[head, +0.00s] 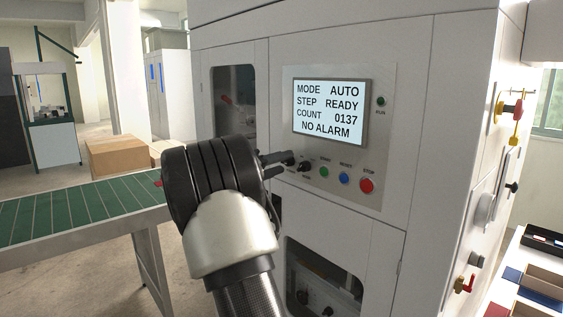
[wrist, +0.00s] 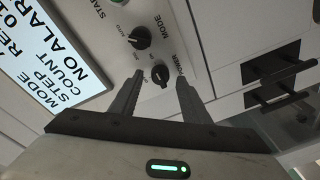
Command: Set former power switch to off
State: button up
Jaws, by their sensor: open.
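The former's control panel (head: 335,180) is on the front of the white cabinet. In the wrist view, the black power switch knob (wrist: 161,76) lies next to its POWER label. The black mode knob (wrist: 139,38) is beside it. My gripper (wrist: 159,82) is open, its two fingers on either side of the power knob in this view. Contact cannot be told. In the head view my gripper (head: 280,164) reaches the panel's lower left, beside the mode knob (head: 304,166), and partly hides the power knob. The knob's exact setting is too small to read.
The lit display (head: 329,112) reads AUTO, READY, count 0137, NO ALARM. Green (head: 325,171), blue (head: 344,178) and red (head: 366,185) buttons sit right of the knobs. A green conveyor (head: 80,212) stands left. Black handles (wrist: 280,72) show at right in the wrist view.

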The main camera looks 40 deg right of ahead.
jog(key=shift+d, duration=0.5)
jog(key=shift+c, duration=0.3)
jog(key=c, duration=1)
